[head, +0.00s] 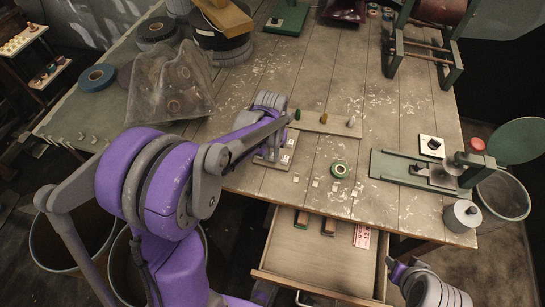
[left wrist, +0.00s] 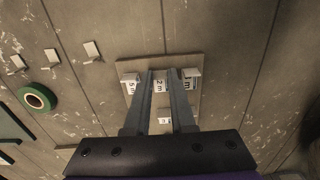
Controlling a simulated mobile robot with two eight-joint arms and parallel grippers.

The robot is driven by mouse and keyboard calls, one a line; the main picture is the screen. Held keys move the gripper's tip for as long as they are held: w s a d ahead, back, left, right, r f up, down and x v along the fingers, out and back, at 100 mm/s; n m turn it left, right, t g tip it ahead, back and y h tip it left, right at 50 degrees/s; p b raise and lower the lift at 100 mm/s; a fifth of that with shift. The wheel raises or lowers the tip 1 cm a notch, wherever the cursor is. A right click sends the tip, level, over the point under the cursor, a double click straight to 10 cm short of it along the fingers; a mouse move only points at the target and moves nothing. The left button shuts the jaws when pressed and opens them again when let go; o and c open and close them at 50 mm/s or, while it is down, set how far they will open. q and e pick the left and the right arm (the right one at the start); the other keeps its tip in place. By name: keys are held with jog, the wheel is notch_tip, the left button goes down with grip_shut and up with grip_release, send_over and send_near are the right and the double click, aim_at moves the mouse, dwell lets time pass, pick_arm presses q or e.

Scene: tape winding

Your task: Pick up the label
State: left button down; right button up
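A small plate with white labels (left wrist: 186,119) shows in the left wrist view; it also lies on the table in the head view (head: 261,161). Its labels carry dark print; a middle label (left wrist: 160,85) reads "2 m", with one to its left (left wrist: 131,84), one to its right (left wrist: 192,78) and one below (left wrist: 164,117). My left gripper (left wrist: 161,74) is open, its two fingers apart over the plate on either side of the middle label. Whether they touch it I cannot tell. In the head view the left fingertips are hard to make out.
A green tape roll (head: 340,170) and several small pale pieces lie right of the plate. A board with small pegs (head: 325,125) lies behind it. An open drawer (head: 315,268) juts out in front. A clear bag (head: 170,90) stands left; a green-based device (head: 415,172) stands right.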

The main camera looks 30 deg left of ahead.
pick_arm(q)
jog(key=shift+r, duration=0.1)
notch_tip(320, 180, up, 10)
jog(key=shift+p, duration=0.4)
jog(key=shift+r, duration=0.15)
dwell(0.5)
jog(key=shift+r+p, duration=1.05)
jog(key=shift+r, duration=0.45)
jog(key=shift+f, duration=0.1)
